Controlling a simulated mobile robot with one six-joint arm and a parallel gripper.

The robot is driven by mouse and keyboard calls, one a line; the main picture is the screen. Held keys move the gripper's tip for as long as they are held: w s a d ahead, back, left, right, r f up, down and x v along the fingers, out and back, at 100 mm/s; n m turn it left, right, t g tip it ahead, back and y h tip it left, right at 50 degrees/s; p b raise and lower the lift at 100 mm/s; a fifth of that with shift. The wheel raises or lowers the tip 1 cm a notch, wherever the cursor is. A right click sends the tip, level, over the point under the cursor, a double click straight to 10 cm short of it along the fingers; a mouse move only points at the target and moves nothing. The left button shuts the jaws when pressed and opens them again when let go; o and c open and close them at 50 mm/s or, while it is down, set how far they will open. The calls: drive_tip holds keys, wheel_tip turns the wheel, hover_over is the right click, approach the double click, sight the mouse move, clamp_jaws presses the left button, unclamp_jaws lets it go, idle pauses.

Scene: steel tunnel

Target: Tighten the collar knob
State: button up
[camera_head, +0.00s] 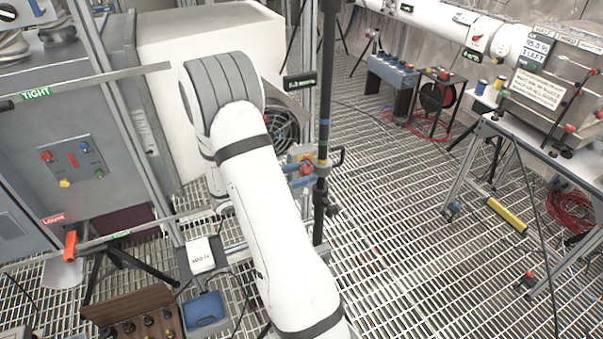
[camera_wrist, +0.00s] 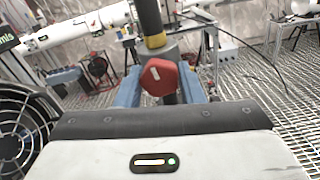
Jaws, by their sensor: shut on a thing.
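The red collar knob (camera_wrist: 166,79) is in the middle of the wrist view, faceted, with a small white mark on its face. It sits at the collar (camera_wrist: 156,42) on an upright dark pole with a yellow band. My gripper (camera_wrist: 160,88) has one blue finger on each side of the knob and is shut on it. In the head view the red knob (camera_head: 306,169) shows small beside the dark pole (camera_head: 327,80), with my gripper (camera_head: 301,158) at it. My white arm partly hides the area. The finger contact is hard to make out.
A grey panel with buttons (camera_head: 75,165) and a white box (camera_head: 205,35) stand left. A round fan (camera_wrist: 25,125) is close at the left of the wrist view. A workbench (camera_head: 550,140) stands right. The grated floor (camera_head: 400,220) between is mostly open.

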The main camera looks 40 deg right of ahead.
drive_tip(key=shift+c, duration=1.3)
drive_tip(key=shift+f+m+b, duration=0.1)
drive_tip(key=shift+m+b, duration=0.2)
drive_tip(key=shift+b, duration=0.4)
drive_tip(key=shift+m+b, duration=0.4)
drive_tip(key=shift+b, duration=0.05)
drive_tip(key=o, duration=1)
drive_tip(key=shift+b+v, duration=0.9)
drive_tip(key=shift+v, duration=3)
drive_tip(key=shift+c, duration=0.5)
